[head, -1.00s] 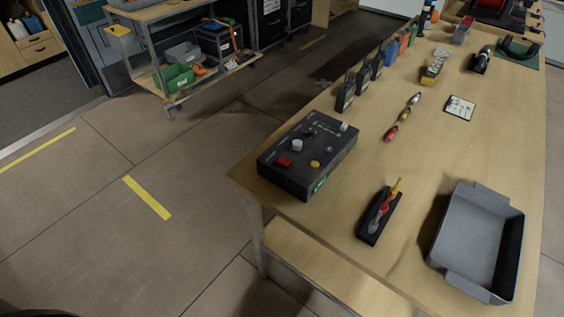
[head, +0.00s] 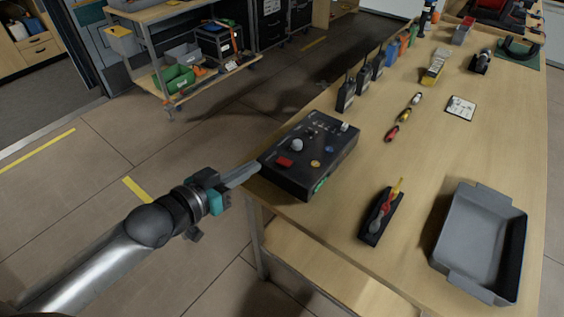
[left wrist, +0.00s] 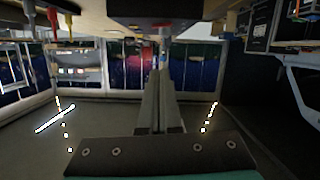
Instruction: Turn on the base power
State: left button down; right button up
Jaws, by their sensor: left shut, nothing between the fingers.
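A black control box (head: 308,155) sits on the near left corner of the wooden table. Its top carries a red rocker or button (head: 285,162), a pale round knob (head: 297,145), a yellow button (head: 315,163), a blue button (head: 330,149) and small switches. A green part (head: 320,185) is on its near side. My left gripper (head: 257,167) is shut and empty, its fingertips close to the box's left edge; I cannot tell if they touch. In the left wrist view the shut fingers (left wrist: 153,105) point ahead, under a dark shape at the top. My right gripper is not in view.
On the wooden table (head: 430,150) are a grey bin (head: 478,245), a black holder with pliers (head: 380,215), several radios (head: 347,92), screwdrivers (head: 404,118) and a white card (head: 461,107). A shelf cart (head: 180,90) stands behind. The floor left of the table is open.

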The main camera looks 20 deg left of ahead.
pick_arm(q)
jog(key=shift+d+r, duration=0.2)
jog(key=shift+r, duration=0.25)
jog(key=b, duration=0.3)
send_over(282, 172)
jog(key=shift+w+a+f, duration=0.1)
jog(key=shift+f, duration=0.55)
jog(key=shift+w+a+f, duration=0.1)
jog(key=shift+f, duration=0.5)
jog(key=f, duration=0.1)
jog(key=f+b, duration=0.1)
jog(key=f, duration=0.1)
jog(key=shift+s+d+f, duration=0.15)
jog(key=shift+s+f, duration=0.05)
jog(key=shift+f, duration=0.3)
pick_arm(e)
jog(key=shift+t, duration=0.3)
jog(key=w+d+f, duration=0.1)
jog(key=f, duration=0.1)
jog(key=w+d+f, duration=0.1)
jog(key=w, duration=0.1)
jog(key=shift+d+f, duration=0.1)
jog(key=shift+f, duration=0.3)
